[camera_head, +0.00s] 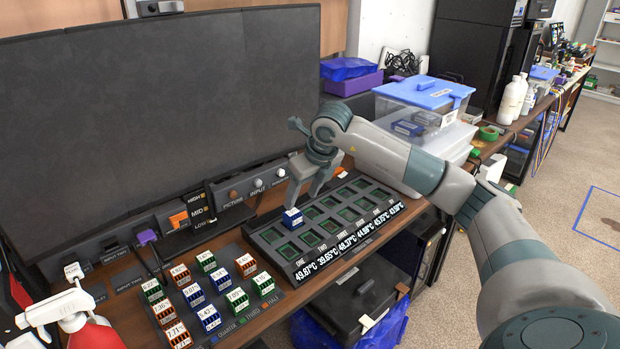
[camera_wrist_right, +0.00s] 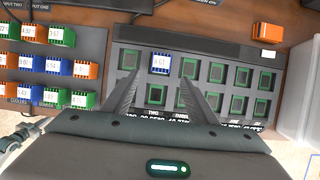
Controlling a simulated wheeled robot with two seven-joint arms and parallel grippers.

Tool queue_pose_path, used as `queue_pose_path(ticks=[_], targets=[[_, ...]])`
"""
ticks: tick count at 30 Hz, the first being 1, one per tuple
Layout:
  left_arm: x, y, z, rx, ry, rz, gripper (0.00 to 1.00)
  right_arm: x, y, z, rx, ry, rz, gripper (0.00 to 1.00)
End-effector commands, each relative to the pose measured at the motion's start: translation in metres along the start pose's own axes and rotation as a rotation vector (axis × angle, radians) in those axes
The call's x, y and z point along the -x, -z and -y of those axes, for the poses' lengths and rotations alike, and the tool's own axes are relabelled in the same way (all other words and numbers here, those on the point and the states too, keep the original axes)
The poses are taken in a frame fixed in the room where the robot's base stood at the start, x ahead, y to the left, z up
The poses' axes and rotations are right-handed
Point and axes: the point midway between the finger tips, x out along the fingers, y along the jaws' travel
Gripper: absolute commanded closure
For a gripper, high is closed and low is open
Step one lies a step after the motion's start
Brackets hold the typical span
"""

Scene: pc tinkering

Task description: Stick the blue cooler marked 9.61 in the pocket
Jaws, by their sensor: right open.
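The blue cooler (camera_head: 292,218) has a white label on top, which seems to read 9.61 in the right wrist view (camera_wrist_right: 160,65). It sits upright at the second pocket from the left in the back row of the black pocket board (camera_head: 283,262). I cannot tell whether it is fully down. My right gripper (camera_head: 305,195) is open just above it. In the right wrist view the two fingers (camera_wrist_right: 162,88) are spread and apart from the cooler, which shows beyond and between the tips. My left gripper is out of view.
A rack of several green, blue and orange coolers (camera_head: 207,290) stands left of the board. A large dark monitor (camera_head: 160,100) rises behind. A clear bin with a blue lid (camera_head: 425,92) is right of the board. A red and white spray bottle (camera_head: 75,315) stands front left.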

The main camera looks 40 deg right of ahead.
Motion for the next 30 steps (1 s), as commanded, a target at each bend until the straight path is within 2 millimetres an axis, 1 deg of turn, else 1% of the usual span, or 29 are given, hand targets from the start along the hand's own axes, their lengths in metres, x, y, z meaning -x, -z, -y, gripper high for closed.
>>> queue_pose_path(ticks=[1,3,6,9,12,18,30], targets=[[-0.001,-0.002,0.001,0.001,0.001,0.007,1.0,0.011,-0.001,0.001,-0.001,0.001,0.007,0.47],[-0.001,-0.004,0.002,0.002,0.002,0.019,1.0,0.025,-0.002,0.001,0.0,0.002,0.009,0.47],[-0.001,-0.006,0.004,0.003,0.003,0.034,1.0,0.043,-0.002,0.001,-0.001,0.002,0.01,0.47],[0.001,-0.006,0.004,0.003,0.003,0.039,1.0,0.056,-0.002,0.001,-0.002,0.002,0.01,0.47],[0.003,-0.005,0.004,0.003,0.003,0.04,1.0,0.066,-0.002,0.001,-0.003,0.003,0.011,0.47],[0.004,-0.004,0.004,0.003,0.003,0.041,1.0,0.073,-0.002,0.001,-0.002,0.002,0.01,0.47],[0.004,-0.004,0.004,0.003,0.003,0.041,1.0,0.073,-0.002,0.001,-0.002,0.002,0.01,0.47]])
